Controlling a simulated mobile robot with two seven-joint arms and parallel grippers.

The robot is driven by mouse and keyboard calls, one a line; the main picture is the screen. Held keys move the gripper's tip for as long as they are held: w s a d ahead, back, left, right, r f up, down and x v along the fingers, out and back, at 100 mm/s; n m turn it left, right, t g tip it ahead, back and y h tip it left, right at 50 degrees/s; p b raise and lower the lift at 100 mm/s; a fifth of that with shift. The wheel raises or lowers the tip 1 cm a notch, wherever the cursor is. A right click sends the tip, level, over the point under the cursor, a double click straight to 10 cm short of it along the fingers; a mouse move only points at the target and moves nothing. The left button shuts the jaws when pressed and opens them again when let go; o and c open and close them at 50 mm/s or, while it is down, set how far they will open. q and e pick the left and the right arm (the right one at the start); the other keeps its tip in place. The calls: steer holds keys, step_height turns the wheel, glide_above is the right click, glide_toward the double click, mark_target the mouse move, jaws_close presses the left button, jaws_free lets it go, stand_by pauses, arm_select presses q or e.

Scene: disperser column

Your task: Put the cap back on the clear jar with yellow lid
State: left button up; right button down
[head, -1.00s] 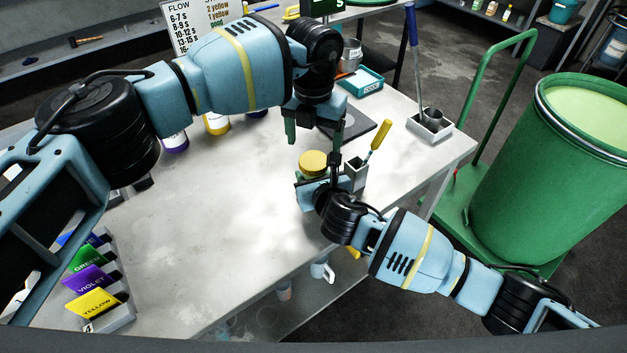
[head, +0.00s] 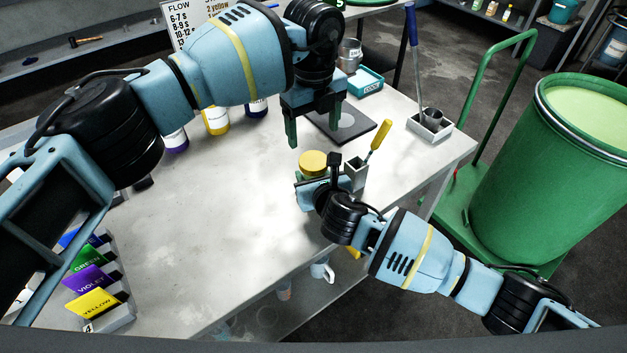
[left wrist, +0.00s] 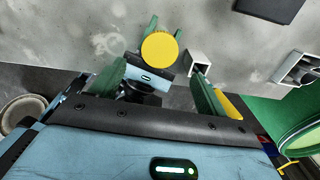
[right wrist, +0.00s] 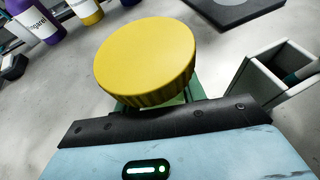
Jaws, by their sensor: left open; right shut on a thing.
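The round yellow lid (head: 313,161) sits at the right gripper near the table's right part, and it shows large in the right wrist view (right wrist: 146,55). The jar body under it is almost wholly hidden, so I cannot tell how the lid is seated. My right gripper (head: 320,180) is shut on the jar; its green fingers show just below the lid. My left gripper (head: 315,127) is open and empty, above the lid and apart from it. In the left wrist view the lid (left wrist: 160,50) shows beyond the spread green fingers.
A grey square holder (head: 355,173) with a yellow-handled tool (head: 380,135) stands close to the right of the lid. A dark pad (head: 343,122) and a teal tray (head: 366,82) lie behind. Bottles (head: 216,120) stand at the back. The table's left middle is clear.

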mark_target(314, 160)
arm_select(q)
steer(key=shift+r+n, duration=0.1)
steer(key=shift+n, duration=0.2)
steer(key=shift+f, duration=4)
steer(key=c, duration=1)
steer(key=m, duration=0.9)
steer(key=shift+m, duration=0.4)
steer(key=o, duration=1.1)
